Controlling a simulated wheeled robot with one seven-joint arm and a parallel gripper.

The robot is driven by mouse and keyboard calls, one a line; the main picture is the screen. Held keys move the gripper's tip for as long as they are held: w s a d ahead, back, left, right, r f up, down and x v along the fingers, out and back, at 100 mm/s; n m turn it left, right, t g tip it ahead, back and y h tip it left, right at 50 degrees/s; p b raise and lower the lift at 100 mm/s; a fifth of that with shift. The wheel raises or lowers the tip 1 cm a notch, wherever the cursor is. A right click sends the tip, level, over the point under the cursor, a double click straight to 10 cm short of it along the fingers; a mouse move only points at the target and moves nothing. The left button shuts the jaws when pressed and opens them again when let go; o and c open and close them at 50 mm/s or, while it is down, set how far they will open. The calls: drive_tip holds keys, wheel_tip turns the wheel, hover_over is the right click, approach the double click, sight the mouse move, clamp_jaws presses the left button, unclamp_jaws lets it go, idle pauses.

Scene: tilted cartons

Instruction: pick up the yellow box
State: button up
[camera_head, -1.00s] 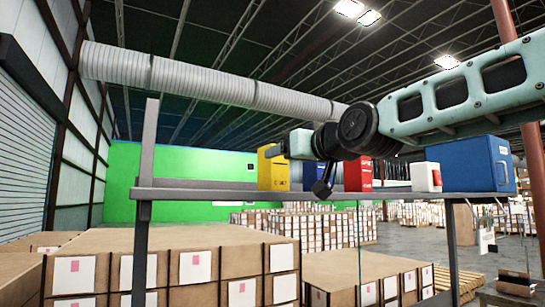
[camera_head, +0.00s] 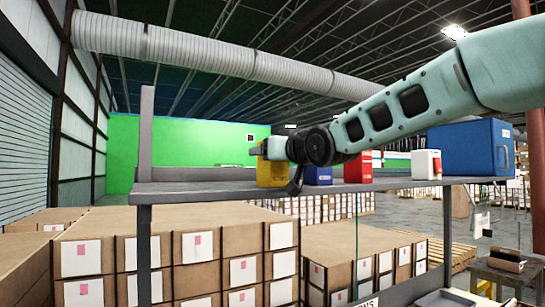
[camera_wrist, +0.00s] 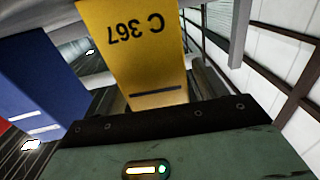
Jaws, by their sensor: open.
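The yellow box (camera_head: 270,174) stands upright on the grey shelf (camera_head: 225,191), towards its left end. My gripper (camera_head: 262,149) is at the upper part of the box and hides some of it in the head view. In the wrist view the yellow box (camera_wrist: 140,50) appears upside down, with "C 367" on its face, close in front of my gripper (camera_wrist: 155,92). Dark finger parts show on both sides of the box's near end. The jaws are open, and I cannot tell whether they touch the box.
A small blue box (camera_head: 319,176), a red box (camera_head: 358,168), a white-and-red box (camera_head: 427,165) and a large blue box (camera_head: 473,149) stand further right on the shelf. The small blue box (camera_wrist: 38,75) is close beside the yellow one. A shelf post (camera_head: 146,130) rises at the left.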

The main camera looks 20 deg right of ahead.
drive_tip(key=c, duration=1.1)
drive_tip(key=shift+c, duration=0.2)
